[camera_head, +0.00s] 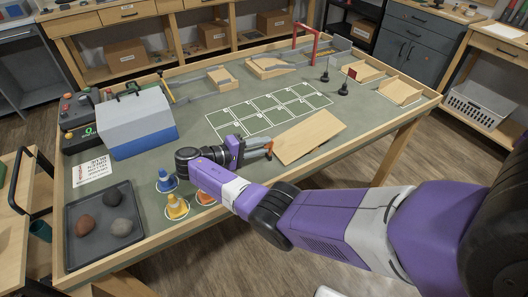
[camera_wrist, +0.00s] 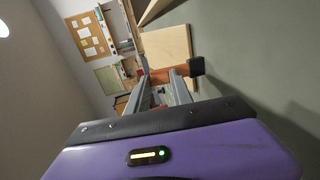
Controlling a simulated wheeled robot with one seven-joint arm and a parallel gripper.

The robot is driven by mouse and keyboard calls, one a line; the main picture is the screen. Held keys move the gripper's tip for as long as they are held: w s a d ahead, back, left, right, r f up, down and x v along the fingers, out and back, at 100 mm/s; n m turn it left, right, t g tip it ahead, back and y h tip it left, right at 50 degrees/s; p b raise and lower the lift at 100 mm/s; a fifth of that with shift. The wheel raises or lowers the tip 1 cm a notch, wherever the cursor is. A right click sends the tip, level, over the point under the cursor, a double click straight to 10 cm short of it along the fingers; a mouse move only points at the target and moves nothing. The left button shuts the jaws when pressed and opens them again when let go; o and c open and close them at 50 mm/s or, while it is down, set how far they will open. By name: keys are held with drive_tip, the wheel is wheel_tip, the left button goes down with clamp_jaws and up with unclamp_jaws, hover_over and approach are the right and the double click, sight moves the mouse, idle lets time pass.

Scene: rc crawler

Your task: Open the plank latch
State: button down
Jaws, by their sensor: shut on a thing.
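The wooden plank (camera_head: 308,136) lies on the green-grey table top, right of my gripper (camera_head: 266,148). In the wrist view it is a pale board (camera_wrist: 167,45) beyond the fingertips. The latch is a small orange-red bar (camera_wrist: 168,74) with a dark block at one end, at the plank's near edge. In the head view the latch shows as a small orange bit (camera_head: 268,150), mostly hidden by my fingers. My gripper (camera_wrist: 161,82) reaches in from the left, its two grey fingers shut on the latch. The exact contact is too small to see.
A blue-and-white box (camera_head: 137,123) and a grey tray (camera_head: 104,226) with several stones stand at left. A blue figure (camera_head: 166,182) and a yellow figure (camera_head: 177,208) stand near my wrist. A white-lined grid (camera_head: 262,107) lies behind the plank. Black posts (camera_head: 343,89) stand at right.

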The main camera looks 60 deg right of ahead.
drive_tip(key=shift+w+a+f+h+b, duration=0.15)
drive_tip(key=shift+h+b, duration=0.15)
drive_tip(key=shift+b, duration=0.15)
drive_tip(key=c, duration=1.1)
unclamp_jaws()
drive_tip(key=shift+g, duration=0.3)
drive_tip(key=b+v, duration=0.2)
drive_tip(key=v, duration=0.5)
drive_tip(key=shift+w+a, duration=0.1)
drive_tip(key=shift+a, duration=0.1)
